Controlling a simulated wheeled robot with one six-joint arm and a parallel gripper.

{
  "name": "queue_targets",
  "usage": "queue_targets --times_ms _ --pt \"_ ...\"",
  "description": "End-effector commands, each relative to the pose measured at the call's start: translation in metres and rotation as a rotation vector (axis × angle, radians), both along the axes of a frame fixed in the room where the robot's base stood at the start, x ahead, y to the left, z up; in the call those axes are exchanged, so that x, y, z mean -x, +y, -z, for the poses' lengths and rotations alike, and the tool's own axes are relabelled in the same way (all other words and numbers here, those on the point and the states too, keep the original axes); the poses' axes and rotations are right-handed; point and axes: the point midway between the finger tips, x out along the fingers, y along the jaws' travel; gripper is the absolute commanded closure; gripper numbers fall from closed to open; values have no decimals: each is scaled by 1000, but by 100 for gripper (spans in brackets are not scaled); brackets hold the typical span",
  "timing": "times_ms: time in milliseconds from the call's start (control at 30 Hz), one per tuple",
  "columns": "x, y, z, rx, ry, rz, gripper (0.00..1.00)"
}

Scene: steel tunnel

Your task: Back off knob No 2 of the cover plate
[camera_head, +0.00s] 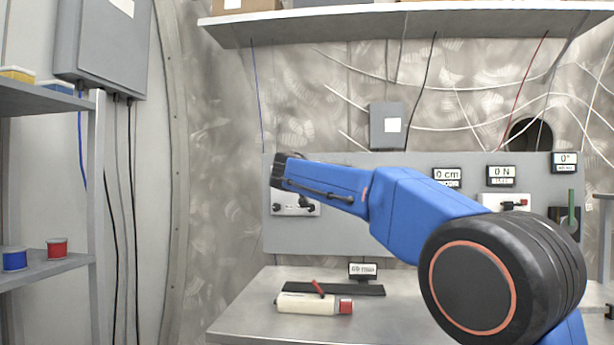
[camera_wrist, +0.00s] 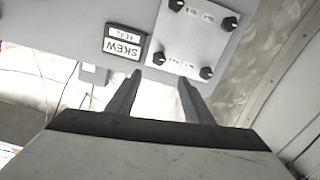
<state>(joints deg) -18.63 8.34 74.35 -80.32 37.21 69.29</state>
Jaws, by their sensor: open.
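The cover plate (camera_wrist: 195,35) is a pale plate on the grey panel, with several black knobs near its corners. In the wrist view, which is turned over, two knobs show at the upper edge, (camera_wrist: 177,5) and (camera_wrist: 231,24), and two at the lower edge, (camera_wrist: 159,58) and (camera_wrist: 207,72). The number labels are too small to read, so I cannot tell which is No 2. My gripper (camera_wrist: 160,80) is open and empty, its fingertips appearing just below the lower knobs. In the head view my arm partly hides the cover plate (camera_head: 284,207).
A SKEW display (camera_wrist: 123,44) sits beside the plate. Below the panel, a bench (camera_head: 245,310) holds a cream bottle with a red cap (camera_head: 308,304) and a dark strip (camera_head: 350,289). A shelf (camera_head: 400,20) overhangs above. A lever (camera_head: 571,212) stands at the panel's right.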

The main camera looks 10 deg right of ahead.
Motion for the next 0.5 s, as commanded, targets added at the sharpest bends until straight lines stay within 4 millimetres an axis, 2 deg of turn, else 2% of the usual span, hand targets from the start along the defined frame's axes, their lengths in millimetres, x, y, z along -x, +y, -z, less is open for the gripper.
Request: queue_targets --times_ms 100,500 --pt "-21 -8 0 -1 -1 3 53" --pt "-84 -28 1 -1 0 2 53"
